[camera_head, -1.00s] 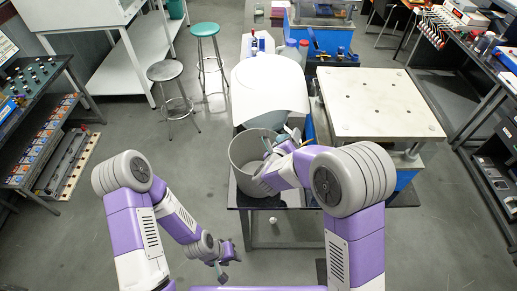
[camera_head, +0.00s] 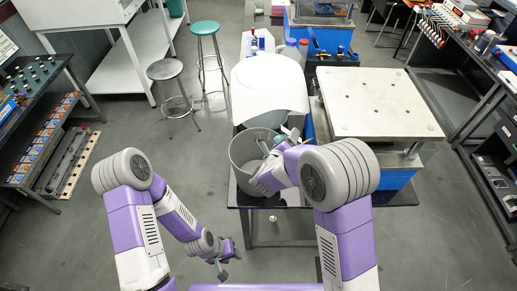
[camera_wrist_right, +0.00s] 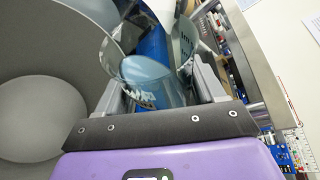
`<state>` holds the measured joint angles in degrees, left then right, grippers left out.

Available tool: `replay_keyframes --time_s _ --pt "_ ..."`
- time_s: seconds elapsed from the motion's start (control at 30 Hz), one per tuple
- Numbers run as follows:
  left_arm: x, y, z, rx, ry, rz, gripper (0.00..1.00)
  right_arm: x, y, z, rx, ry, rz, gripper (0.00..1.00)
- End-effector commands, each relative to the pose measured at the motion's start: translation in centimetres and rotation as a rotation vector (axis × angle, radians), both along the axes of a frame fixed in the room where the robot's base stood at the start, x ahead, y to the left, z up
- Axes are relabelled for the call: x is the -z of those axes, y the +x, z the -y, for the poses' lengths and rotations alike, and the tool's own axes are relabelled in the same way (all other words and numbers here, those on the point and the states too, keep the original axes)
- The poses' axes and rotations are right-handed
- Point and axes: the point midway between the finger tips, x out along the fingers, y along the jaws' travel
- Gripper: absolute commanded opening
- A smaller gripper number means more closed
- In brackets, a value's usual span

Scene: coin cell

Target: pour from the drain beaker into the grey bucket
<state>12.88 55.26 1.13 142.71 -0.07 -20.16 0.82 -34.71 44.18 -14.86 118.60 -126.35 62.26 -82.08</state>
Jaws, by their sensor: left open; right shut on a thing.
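The grey bucket (camera_head: 238,162) stands on the dark bench in the head view, and its wide inside fills the left of the right wrist view (camera_wrist_right: 42,65). My right gripper (camera_wrist_right: 158,88) is shut on the clear drain beaker (camera_wrist_right: 148,72), which shows a bluish tint and small dark marks low on its side. The beaker is beside the bucket wall in the wrist view; its exact tilt and any flow are unclear. In the head view my right arm hides most of the beaker. My left gripper (camera_head: 222,268) is open and empty, low in front of the bench.
A white sheet-like cover (camera_head: 270,90) lies behind the bucket. A pale perforated plate table (camera_head: 380,105) stands to the right. Blue equipment is behind the gripper.

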Motion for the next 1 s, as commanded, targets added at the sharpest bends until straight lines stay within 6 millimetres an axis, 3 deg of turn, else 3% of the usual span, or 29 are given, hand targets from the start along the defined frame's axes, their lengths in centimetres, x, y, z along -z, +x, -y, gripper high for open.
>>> replay_keyframes --time_s 1.0 --pt "-1.4 0.0 0.0 0.0 0.0 0.0 0.43 -0.5 0.0 0.1 0.001 -0.137 -0.012 0.33"
